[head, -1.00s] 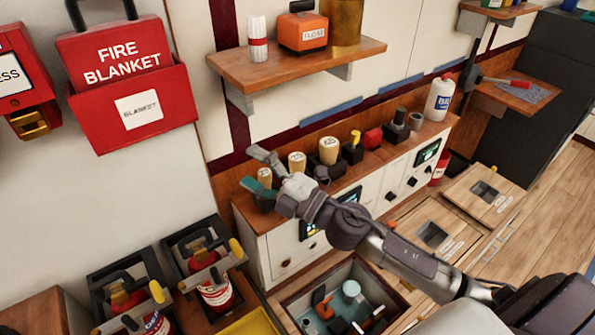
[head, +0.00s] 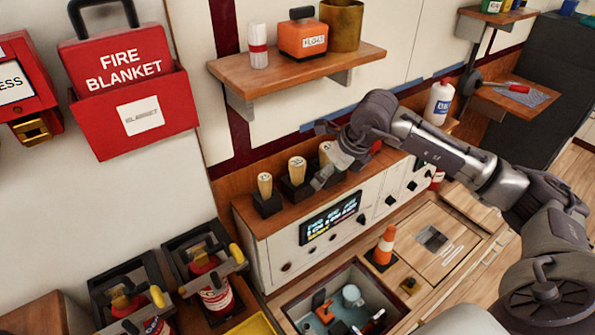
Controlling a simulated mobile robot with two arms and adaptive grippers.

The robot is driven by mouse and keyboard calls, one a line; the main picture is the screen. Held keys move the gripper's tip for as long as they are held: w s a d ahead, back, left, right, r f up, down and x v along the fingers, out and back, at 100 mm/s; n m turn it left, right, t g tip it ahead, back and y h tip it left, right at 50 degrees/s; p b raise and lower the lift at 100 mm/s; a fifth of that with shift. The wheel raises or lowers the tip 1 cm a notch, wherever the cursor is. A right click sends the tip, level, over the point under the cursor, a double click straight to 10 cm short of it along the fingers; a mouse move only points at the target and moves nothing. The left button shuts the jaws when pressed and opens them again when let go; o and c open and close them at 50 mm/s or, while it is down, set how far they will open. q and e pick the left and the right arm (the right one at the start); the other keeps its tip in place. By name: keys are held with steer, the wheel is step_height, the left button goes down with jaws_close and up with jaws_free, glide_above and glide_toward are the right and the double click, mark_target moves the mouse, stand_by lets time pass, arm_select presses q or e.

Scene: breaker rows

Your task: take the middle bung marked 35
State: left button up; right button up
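Three pale wooden bungs with round marked tops stand in dark holders on the cabinet top in the head view: the left bung (head: 265,185), the middle bung (head: 297,168) and the right bung (head: 325,150). Their marks are too small to read. My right gripper (head: 320,154) is open. Its fingers point left, one behind and one in front of the right bung, which shows partly between them. I cannot tell whether they touch it. The middle bung stands clear, just left of the fingertips. My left gripper is not in view.
A wooden shelf (head: 300,70) hangs above the cabinet (head: 275,240). A white bottle (head: 438,103) stands at the cabinet's far right end. My arm hides things between it and the bungs. An orange and white cone (head: 385,246) and an open bin (head: 292,304) are below in front.

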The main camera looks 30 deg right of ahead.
mark_target(298, 162)
steer(key=w, duration=0.1)
steer(key=w+a+p, duration=0.1)
steer(key=w, duration=0.1)
steer(key=w+a, duration=0.1)
steer(key=w, duration=0.1)
steer(key=shift+w+p, duration=0.2)
steer(key=shift+p, duration=0.1)
steer(key=w, duration=0.1)
steer(key=w+a+p, duration=0.1)
steer(key=w, duration=0.1)
steer(key=shift+f, duration=0.1)
steer(key=x, duration=0.3)
steer(key=shift+p, duration=0.3)
steer(key=shift+s, duration=0.1)
steer(key=c, duration=1.2)
steer(key=shift+o, duration=0.2)
steer(key=shift+r, duration=0.2)
